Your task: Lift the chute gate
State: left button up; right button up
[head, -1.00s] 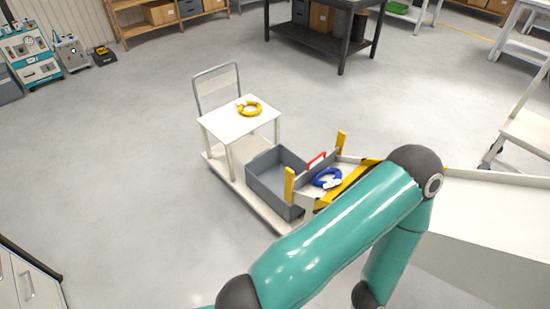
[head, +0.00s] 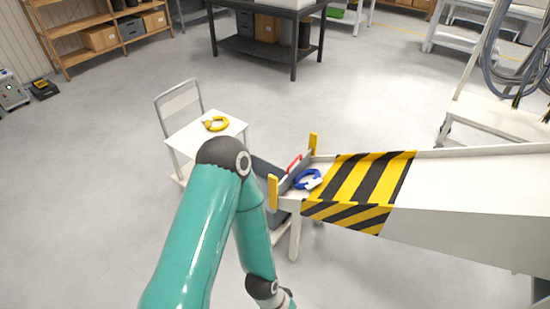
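The chute gate (head: 286,184) is a grey panel across the low left end of the white chute (head: 460,190), between two yellow posts (head: 273,192). Its red handle (head: 294,163) sits on its top edge. A blue cable coil (head: 307,179) lies on the chute floor just behind the gate. The gate appears down, with its lower part hidden from this view. One teal arm of mine comes up from the bottom, bends at a dark elbow and runs down to a wrist at the lower edge. No gripper fingers show, and nothing touches the gate.
A white cart (head: 205,135) with a yellow coil (head: 216,123) stands left of the chute. A grey bin (head: 266,172) below the gate is partly hidden by my arm. Black-and-yellow stripes (head: 365,180) cover part of the chute. Cables hang at far right (head: 515,60).

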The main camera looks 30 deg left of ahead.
aim_at(304, 162)
jog(key=u, duration=0.45)
jog(key=i, duration=1.35)
jog(key=z, duration=0.3)
